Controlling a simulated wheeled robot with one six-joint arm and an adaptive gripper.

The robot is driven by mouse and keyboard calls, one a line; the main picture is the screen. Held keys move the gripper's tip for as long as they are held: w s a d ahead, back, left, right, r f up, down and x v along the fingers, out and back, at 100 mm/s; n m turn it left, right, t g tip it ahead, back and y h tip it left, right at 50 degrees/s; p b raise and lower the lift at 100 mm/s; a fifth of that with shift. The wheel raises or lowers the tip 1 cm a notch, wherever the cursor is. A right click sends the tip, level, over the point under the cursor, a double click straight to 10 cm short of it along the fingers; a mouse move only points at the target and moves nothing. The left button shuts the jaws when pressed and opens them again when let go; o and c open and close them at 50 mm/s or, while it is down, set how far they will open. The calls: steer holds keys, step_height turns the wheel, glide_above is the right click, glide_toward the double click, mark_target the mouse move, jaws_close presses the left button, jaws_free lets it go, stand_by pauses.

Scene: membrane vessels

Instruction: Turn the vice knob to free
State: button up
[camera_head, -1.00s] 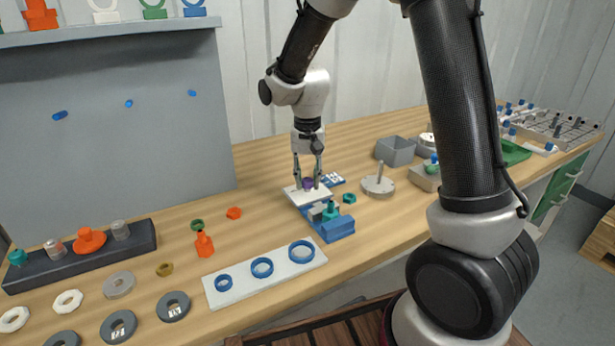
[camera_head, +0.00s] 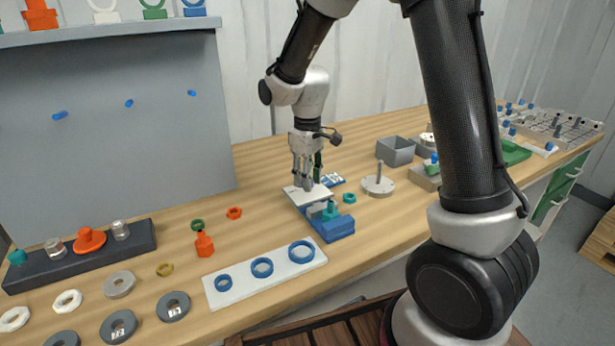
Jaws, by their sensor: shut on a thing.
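The blue vice (camera_head: 338,229) stands on the workbench near its front middle, with a white plate (camera_head: 298,190) at its back end. A teal-green part (camera_head: 330,210) sits in the jaws of the vice. My gripper (camera_head: 308,184) points down over the white plate and is shut at the place of the purple knob. The fingers cover the knob, so its turn angle is hidden. A white label with dark marks (camera_head: 334,180) lies just right of the fingers.
A white board with blue rings (camera_head: 243,283) lies in front left of the vice. A teal nut (camera_head: 349,198) and a round grey base with a post (camera_head: 378,184) are close on the right. An orange fitting (camera_head: 204,244) stands to the left.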

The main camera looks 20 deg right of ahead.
steer(key=shift+w+n, duration=0.1)
steer(key=shift+n, duration=2.2)
steer(key=shift+o, duration=0.2)
steer(key=shift+r, duration=0.1)
steer(key=shift+c, duration=0.2)
steer(key=o, duration=1.1)
steer(key=shift+c, duration=0.2)
step_height(320, 180, up, 12)
